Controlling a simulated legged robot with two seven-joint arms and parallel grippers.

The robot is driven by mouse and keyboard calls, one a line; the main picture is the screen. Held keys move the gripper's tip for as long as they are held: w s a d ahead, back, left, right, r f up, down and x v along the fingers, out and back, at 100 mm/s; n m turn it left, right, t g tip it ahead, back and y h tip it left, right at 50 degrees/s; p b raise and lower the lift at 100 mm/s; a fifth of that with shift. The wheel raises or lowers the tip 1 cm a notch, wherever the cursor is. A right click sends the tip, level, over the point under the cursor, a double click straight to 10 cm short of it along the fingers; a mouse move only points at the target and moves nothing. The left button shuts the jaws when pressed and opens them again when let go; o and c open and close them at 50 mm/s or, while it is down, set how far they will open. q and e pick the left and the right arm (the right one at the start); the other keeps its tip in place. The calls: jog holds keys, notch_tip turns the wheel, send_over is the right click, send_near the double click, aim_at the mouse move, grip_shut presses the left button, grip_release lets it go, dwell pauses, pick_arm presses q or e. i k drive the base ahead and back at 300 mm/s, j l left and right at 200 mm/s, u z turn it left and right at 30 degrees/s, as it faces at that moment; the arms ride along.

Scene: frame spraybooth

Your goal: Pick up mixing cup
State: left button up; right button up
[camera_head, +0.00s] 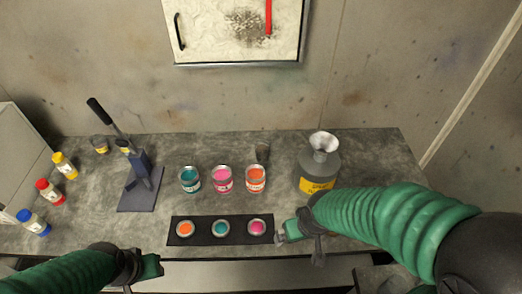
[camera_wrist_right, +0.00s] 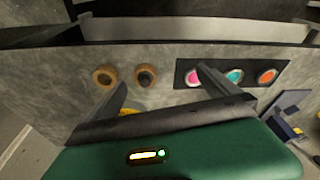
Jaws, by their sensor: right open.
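My right gripper (camera_head: 290,230) is over the bench just right of the black strip. The right wrist view shows its fingers (camera_wrist_right: 165,97) apart and empty. Two round brown-rimmed things (camera_wrist_right: 124,76) lie beyond the fingers there. My left gripper (camera_head: 151,267) is at the front edge, its jaw state unclear.
Teal (camera_head: 189,180) and pink (camera_head: 223,180) cans stand beside the orange one. A black strip (camera_head: 203,239) holds three paint lids or pots. A grey jug with a funnel (camera_head: 319,170) stands right. A lever press (camera_head: 140,170) and several bottles (camera_head: 49,192) stand left.

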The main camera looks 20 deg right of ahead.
aim_at(262, 145)
jog(key=i+j, duration=0.3)
jog(key=j, duration=0.15)
jog(key=i+j+u, duration=0.15)
jog(key=i+j, duration=0.15)
jog(key=j, duration=0.2)
